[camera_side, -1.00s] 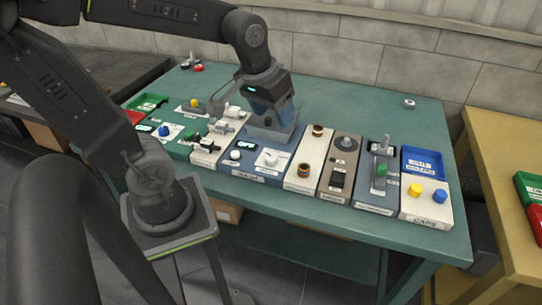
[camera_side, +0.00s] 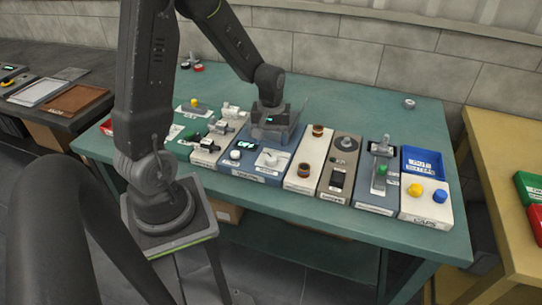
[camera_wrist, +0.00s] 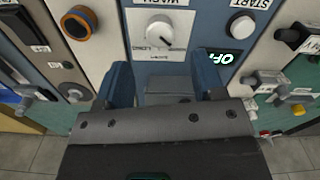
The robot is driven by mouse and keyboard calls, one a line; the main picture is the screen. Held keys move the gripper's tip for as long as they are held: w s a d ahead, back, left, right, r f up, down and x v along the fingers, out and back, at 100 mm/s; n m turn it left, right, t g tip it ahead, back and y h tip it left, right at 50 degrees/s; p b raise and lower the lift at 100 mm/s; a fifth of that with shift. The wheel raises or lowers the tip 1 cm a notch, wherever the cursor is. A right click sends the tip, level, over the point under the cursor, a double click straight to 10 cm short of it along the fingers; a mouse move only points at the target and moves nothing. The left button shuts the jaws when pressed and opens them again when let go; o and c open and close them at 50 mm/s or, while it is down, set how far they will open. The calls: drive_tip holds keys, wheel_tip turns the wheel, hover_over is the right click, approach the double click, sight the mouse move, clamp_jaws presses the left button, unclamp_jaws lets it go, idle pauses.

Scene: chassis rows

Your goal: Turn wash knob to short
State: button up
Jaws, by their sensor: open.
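The wash knob (camera_side: 270,158) is a white round dial on the blue panel (camera_side: 240,170). It also shows in the wrist view (camera_wrist: 160,32), upside down, with a WASH label on its far side and small position labels around its near edge, too small to read surely. My gripper (camera_wrist: 164,74) is open, its two blue fingers spread apart with nothing gripped between them. The knob lies just beyond the fingertips in the wrist view. In the side view my gripper (camera_side: 274,138) is over the back part of the blue panel, behind the knob; its fingertips are partly hidden.
A START button (camera_wrist: 240,27) and a lit OFF display (camera_wrist: 219,57) share the panel. A cream module with orange-ringed knobs (camera_wrist: 78,22) adjoins it. Other modules with levers and switches stand close on both sides.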

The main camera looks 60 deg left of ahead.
sight(271, 157)
wheel_tip(271, 157, down, 7)
drive_tip(key=shift+r, duration=0.1)
drive_tip(key=shift+c, duration=0.4)
drive_tip(key=c, duration=0.8)
drive_tip(key=shift+c, duration=0.2)
drive_tip(key=shift+m, duration=0.4)
drive_tip(key=m, duration=0.4)
drive_tip(key=shift+s+m, duration=0.1)
drive_tip(key=shift+m, duration=2.4)
